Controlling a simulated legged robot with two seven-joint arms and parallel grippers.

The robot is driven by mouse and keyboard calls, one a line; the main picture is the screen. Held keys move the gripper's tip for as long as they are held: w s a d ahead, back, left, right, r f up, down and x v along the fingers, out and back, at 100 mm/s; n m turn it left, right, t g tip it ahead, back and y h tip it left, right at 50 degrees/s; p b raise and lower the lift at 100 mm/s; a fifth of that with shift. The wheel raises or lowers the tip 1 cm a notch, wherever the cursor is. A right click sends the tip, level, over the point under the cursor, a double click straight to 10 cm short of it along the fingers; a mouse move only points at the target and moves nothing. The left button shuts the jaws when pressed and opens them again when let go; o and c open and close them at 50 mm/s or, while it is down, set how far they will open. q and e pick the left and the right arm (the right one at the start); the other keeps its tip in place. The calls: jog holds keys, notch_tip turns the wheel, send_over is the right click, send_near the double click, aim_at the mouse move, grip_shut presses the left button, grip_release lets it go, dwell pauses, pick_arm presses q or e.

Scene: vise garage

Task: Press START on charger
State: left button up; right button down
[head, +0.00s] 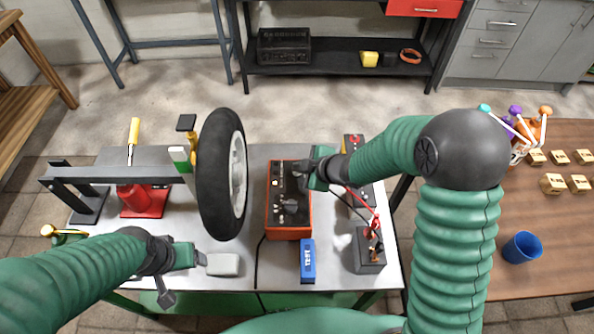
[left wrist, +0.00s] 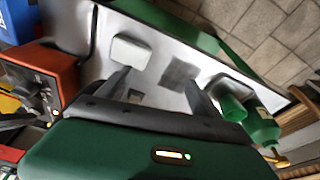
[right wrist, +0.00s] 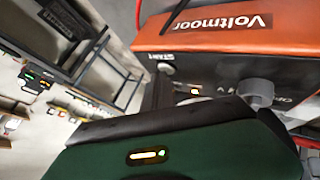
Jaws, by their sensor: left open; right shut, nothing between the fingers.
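The charger is an orange box (head: 289,231) with a black control panel, standing mid-bench. In the right wrist view its orange side (right wrist: 230,25) reads "Voltmoor", and a small pale round button (right wrist: 166,69) sits beside the START label. A grey knob (right wrist: 256,93) is further along the panel. My right gripper (head: 302,175) is shut and empty, at the panel's upper right part. Contact with the button cannot be told. My left gripper (head: 203,259) is open and empty over the bench; its spread fingers show in the left wrist view (left wrist: 157,88).
A pale block (head: 223,264) lies beside my left gripper. A blue box (head: 307,261) stands in front of the charger. A battery (head: 370,252) with clamps stands to the right, and a wheel (head: 222,174) to the left. A wooden table (head: 540,222) is at far right.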

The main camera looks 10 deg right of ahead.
jog(key=shift+r+p, duration=0.85)
jog(key=shift+p, duration=0.05)
notch_tip(320, 180, up, 5)
jog(key=p, duration=0.5)
jog(key=shift+r, duration=0.1)
dwell(0.4)
